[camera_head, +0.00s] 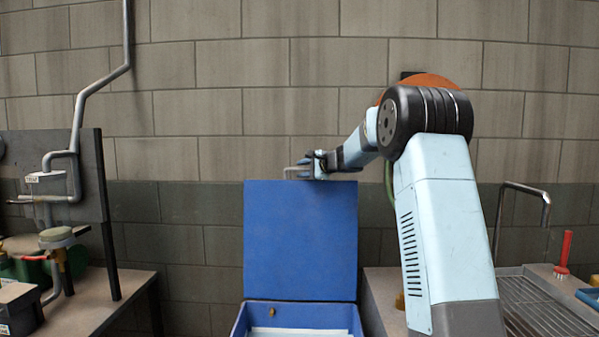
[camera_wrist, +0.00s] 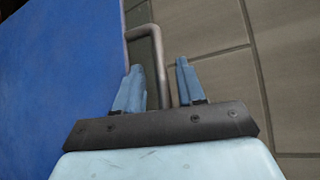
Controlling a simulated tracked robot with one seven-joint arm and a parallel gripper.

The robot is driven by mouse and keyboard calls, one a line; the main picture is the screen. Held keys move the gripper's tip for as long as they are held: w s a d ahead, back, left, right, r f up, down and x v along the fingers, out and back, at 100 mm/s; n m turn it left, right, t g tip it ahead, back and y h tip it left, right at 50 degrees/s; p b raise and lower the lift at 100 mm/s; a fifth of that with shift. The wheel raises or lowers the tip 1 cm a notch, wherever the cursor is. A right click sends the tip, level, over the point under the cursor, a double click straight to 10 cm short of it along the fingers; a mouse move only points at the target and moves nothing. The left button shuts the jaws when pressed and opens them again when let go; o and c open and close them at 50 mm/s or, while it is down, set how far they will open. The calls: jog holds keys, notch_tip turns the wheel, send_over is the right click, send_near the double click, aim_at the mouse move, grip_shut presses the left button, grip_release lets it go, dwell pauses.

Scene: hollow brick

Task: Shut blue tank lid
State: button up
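The blue tank (camera_head: 297,312) stands low at the bottom centre of the head view, and its inside shows pale. Its blue lid (camera_head: 300,240) stands upright at the back, wide open. The lid also fills the left of the wrist view (camera_wrist: 55,75). A grey bar handle (camera_head: 291,171) is at the lid's top edge. My gripper (camera_head: 312,165) is at that top edge, beside the handle. In the wrist view my gripper (camera_wrist: 160,72) has its two blue fingers apart, with the bent handle (camera_wrist: 158,50) between them. Gaps show, so it does not look clamped.
A bench with pipes (camera_head: 75,150) and a dark panel stands at the left. At the right are a metal rail (camera_head: 530,187), a grated drain tray (camera_head: 545,305) and a red-handled brush (camera_head: 564,252). A block wall (camera_head: 210,120) is behind the lid.

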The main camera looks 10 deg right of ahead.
jog(key=shift+x, duration=1.1)
jog(key=shift+c, duration=0.2)
grip_shut()
